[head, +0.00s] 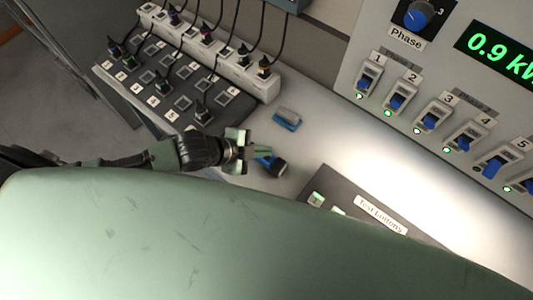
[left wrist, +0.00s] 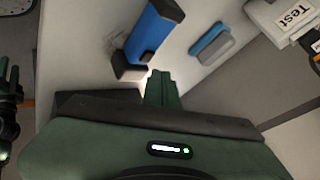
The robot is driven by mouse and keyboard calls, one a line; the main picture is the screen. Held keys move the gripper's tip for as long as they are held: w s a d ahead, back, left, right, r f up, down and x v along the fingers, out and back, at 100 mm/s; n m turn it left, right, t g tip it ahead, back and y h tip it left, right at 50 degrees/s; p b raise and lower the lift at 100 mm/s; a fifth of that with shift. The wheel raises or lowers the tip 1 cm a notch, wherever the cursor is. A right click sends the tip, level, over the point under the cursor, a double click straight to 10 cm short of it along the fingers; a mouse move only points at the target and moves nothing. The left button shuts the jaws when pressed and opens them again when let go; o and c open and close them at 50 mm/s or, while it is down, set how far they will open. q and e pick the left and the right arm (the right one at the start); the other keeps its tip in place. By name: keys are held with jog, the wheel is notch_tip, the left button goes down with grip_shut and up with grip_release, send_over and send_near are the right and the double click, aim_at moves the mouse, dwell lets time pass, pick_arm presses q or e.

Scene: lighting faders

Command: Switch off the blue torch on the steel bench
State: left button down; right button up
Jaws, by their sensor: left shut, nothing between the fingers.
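The blue torch (head: 264,161) lies on the pale steel bench (head: 322,146), its dark end toward the right in the head view. In the left wrist view the torch (left wrist: 150,36) shows a blue barrel, a dark cap on top and a dark piece at its lower end. My left gripper (head: 262,150) is shut and empty, its fingertips close beside the torch. In the wrist view its green fingers (left wrist: 161,84) point at the torch's lower end; I cannot tell whether they touch. A bright patch shows near the fingertips; I cannot tell if it is torch light.
A blue and grey block (head: 287,119) lies beyond the torch. A dark panel of plugs and sockets (head: 180,102) stands at left. A "Test buttons" panel (head: 350,222) is at right, below a switch wall (head: 440,70). A dark gripper-like shape (left wrist: 10,100), perhaps my right gripper, is cut off at the edge.

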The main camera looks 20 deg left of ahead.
notch_tip(320, 180, up, 5)
jog(key=p, duration=0.4)
jog(key=shift+r+p, duration=0.15)
jog(key=shift+p, duration=0.15)
